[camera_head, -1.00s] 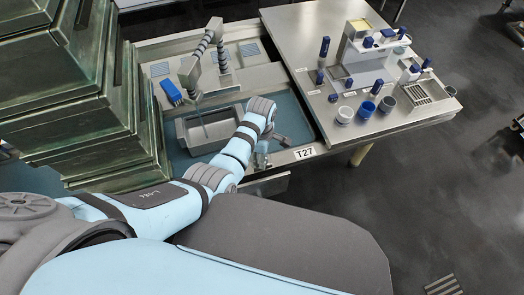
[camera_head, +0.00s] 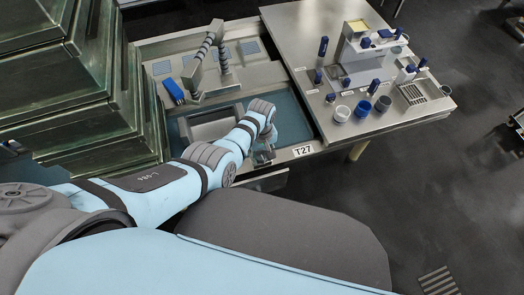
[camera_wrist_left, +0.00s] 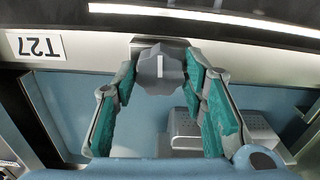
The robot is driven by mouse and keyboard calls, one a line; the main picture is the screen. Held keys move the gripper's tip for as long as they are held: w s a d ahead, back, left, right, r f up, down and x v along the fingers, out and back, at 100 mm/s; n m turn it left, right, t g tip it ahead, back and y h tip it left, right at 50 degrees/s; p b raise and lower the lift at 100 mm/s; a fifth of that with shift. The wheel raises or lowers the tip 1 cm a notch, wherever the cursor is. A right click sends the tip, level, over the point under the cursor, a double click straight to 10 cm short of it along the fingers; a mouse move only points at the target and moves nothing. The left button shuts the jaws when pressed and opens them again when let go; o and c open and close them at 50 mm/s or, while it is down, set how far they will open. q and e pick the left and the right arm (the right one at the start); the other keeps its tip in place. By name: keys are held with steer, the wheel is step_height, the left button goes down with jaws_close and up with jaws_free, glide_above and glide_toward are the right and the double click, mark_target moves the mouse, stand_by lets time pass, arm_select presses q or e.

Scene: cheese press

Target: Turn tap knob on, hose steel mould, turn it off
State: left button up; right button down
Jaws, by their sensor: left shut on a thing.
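The dark grey tap knob (camera_wrist_left: 158,70), with a white pointer line, sits on the sink's front edge beside the T27 label. My left gripper (camera_wrist_left: 160,78) is shut on this knob, with teal pads at either side. In the head view my left gripper (camera_head: 263,155) is at the front edge of the sink, mostly hidden by its wrist. The steel mould (camera_head: 212,129) lies in the blue sink basin, partly covered by my arm. The tap's ribbed neck and spout (camera_head: 194,72) stand behind it, and I see no water stream. My right gripper is not in view.
A steel worktop (camera_head: 295,45) to the right holds cups, blue-handled tools and a press-like stand (camera_head: 358,48). A blue brush (camera_head: 174,91) lies left of the tap. Green metal boxes (camera_head: 70,90) are stacked close to my left arm. The floor at right is mostly clear.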

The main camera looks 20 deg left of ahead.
mark_target(261, 154)
arm_select(q)
steer(key=shift+w+r+m, duration=0.1)
steer(key=shift+w+m, duration=0.1)
steer(key=shift+m, duration=0.4)
steer(key=o, duration=1.1)
step_height(261, 154, up, 12)
steer(key=shift+s, duration=0.1)
